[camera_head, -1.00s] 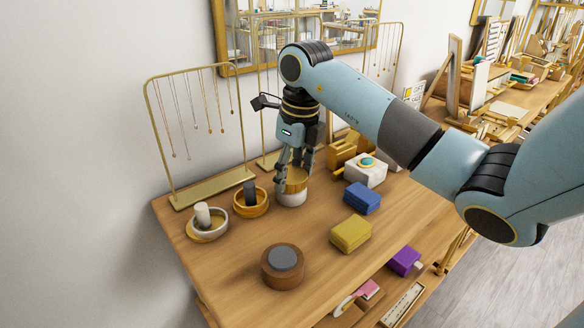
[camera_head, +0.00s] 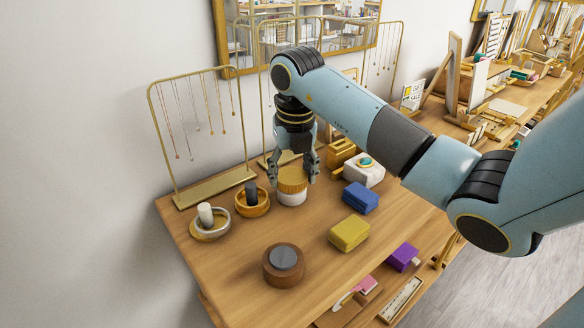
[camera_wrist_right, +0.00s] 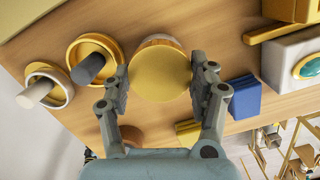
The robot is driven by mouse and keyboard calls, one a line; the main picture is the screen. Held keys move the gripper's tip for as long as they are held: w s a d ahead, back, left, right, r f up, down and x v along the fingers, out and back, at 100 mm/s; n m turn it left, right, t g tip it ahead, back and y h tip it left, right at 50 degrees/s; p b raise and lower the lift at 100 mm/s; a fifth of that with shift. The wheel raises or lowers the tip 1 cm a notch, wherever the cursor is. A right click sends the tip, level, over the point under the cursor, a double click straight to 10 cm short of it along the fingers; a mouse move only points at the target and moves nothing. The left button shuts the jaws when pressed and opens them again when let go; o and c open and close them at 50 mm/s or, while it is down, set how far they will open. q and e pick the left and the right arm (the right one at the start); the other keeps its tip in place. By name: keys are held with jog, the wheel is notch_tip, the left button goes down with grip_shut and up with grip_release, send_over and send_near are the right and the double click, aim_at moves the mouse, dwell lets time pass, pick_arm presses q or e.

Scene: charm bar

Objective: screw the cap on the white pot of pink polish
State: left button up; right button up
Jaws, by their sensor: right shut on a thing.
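The white pot (camera_head: 292,198) stands upright on the wooden table, below the necklace stands. Its round gold cap (camera_head: 292,182) sits on top of it, looking level; the pink polish is hidden. In the right wrist view the cap (camera_wrist_right: 160,73) is a flat gold disc covering most of the pot, with a pale rim of the pot (camera_wrist_right: 162,39) behind it. My right gripper (camera_head: 294,176) points down with one finger on each side of the cap, shut on it. Its fingers also show in the wrist view (camera_wrist_right: 159,80). My left gripper is not in view.
Left of the pot are an amber dish (camera_head: 266,207) with a dark cylinder and a white dish (camera_head: 225,229) with a pale one. Right are a white ring box (camera_head: 372,174), a blue block (camera_head: 360,199) and a yellow block (camera_head: 349,234). A brown round box (camera_head: 283,279) stands in front.

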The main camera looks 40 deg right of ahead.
jog(key=shift+w+d+r+m, duration=0.1)
jog(key=shift+r+m, duration=0.1)
jog(key=shift+m, duration=0.4)
jog(key=shift+w+f+m, duration=0.1)
jog(key=shift+m, duration=0.9)
jog(key=m+b, duration=0.1)
jog(key=b, duration=0.1)
jog(key=shift+f+m+h+b, duration=0.15)
jog(key=shift+m+h+b, duration=0.15)
jog(key=shift+m+b, duration=0.1)
jog(key=shift+c, duration=0.6)
jog(key=shift+r, duration=0.2)
jog(key=o, duration=1)
jog(key=shift+o, duration=0.7)
